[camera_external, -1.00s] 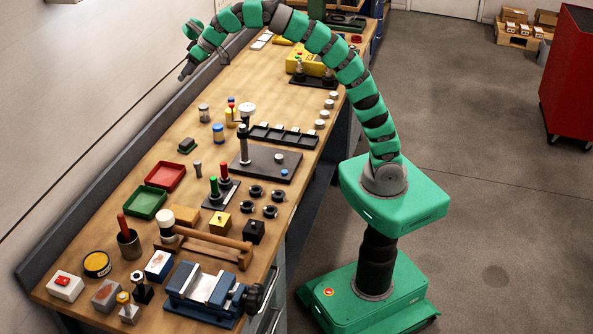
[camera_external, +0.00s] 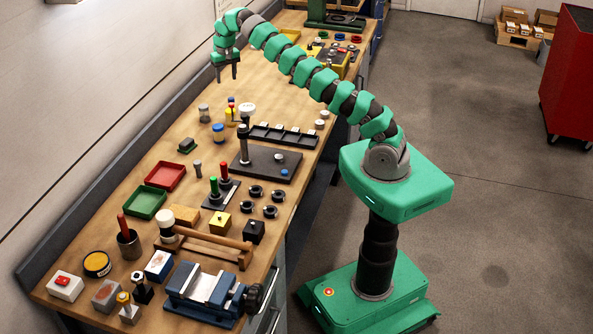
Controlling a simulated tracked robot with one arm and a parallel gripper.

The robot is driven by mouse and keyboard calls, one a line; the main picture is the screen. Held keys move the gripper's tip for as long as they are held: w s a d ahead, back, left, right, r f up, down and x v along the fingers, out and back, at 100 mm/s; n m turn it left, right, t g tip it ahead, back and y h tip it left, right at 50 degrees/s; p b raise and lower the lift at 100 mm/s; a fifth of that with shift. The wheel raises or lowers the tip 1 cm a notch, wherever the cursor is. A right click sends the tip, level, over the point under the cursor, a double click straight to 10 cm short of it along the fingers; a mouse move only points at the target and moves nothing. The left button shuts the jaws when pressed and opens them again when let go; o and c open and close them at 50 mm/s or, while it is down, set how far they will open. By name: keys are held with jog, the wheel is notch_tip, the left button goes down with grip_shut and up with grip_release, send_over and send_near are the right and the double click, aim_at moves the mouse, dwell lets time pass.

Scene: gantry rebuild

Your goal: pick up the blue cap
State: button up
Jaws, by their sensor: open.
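A jar with a blue cap (camera_external: 218,127) stands upright on the workbench, left of the long black slotted tray. A small blue piece (camera_external: 284,172) also lies on the dark plate (camera_external: 262,164), and a small blue item (camera_external: 340,37) shows at the far end; I cannot tell for sure which is the cap meant. My gripper (camera_external: 227,74) hangs over the bare far part of the bench with its fingers pointing down. It is open and empty. It is apart from the jar, higher and farther along the bench.
Red (camera_external: 165,176) and green (camera_external: 146,203) trays lie nearer. The wood left of my gripper is clear.

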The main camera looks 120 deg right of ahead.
aim_at(231, 97)
jog(key=shift+s+d+f, duration=0.35)
jog(key=shift+s+f, duration=0.4)
jog(key=shift+s, duration=0.15)
notch_tip(231, 97, down, 8)
jog(key=shift+r, duration=0.25)
jog(key=shift+w+a+f, duration=0.1)
jog(key=shift+f, duration=1.35)
jog(key=shift+w+a+f, duration=0.1)
jog(key=shift+f, duration=1.35)
jog(key=shift+c, duration=0.3)
jog(key=c, duration=1)
